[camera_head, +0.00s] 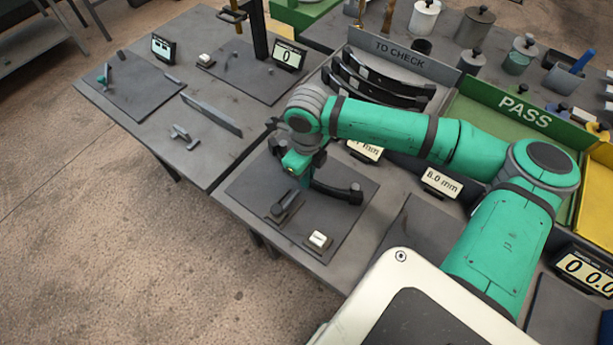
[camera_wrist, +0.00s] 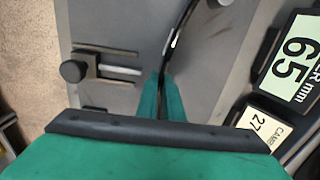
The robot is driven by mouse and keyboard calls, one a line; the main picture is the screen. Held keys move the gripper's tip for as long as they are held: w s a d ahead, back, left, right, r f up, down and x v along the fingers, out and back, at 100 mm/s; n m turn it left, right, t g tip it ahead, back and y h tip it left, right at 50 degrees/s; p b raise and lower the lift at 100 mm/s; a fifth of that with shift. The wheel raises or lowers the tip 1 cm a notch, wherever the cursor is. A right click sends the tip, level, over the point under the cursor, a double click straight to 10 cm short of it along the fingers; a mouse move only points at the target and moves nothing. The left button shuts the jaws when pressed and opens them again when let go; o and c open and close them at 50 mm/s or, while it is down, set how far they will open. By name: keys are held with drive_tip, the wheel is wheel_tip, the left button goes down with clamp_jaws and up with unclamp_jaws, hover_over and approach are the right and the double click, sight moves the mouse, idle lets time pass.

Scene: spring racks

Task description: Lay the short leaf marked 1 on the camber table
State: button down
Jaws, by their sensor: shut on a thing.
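My gripper (camera_head: 306,183) points down over the camber table (camera_head: 345,225), a dark flat plate with fixtures on it. It is shut on a dark, curved leaf (camera_head: 335,191), whose right end shows an eye beside the gripper. In the wrist view, the green fingertips (camera_wrist: 161,92) are closed on the leaf (camera_wrist: 178,32), which runs up and away as a thin black arc with a small pale mark. I cannot read a number on it. The rest of the leaf is hidden by my gripper. I cannot tell if the leaf touches the plate.
A slide block (camera_head: 286,206) and a small pale button box (camera_head: 318,240) sit on the plate. Several dark leaves (camera_head: 380,88) lie in the TO CHECK rack (camera_head: 395,55) behind. The green PASS tray (camera_head: 520,112) is right of it. A readout (camera_wrist: 298,58) shows 65 mm.

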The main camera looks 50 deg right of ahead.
drive_tip(key=shift+d, duration=0.7)
idle(1.0)
drive_tip(key=c, duration=1.3)
unclamp_jaws()
drive_tip(key=shift+f, duration=0.1)
drive_tip(key=shift+c, duration=0.2)
wheel_tip(320, 180, up, 8)
drive_tip(key=shift+w+a, duration=0.1)
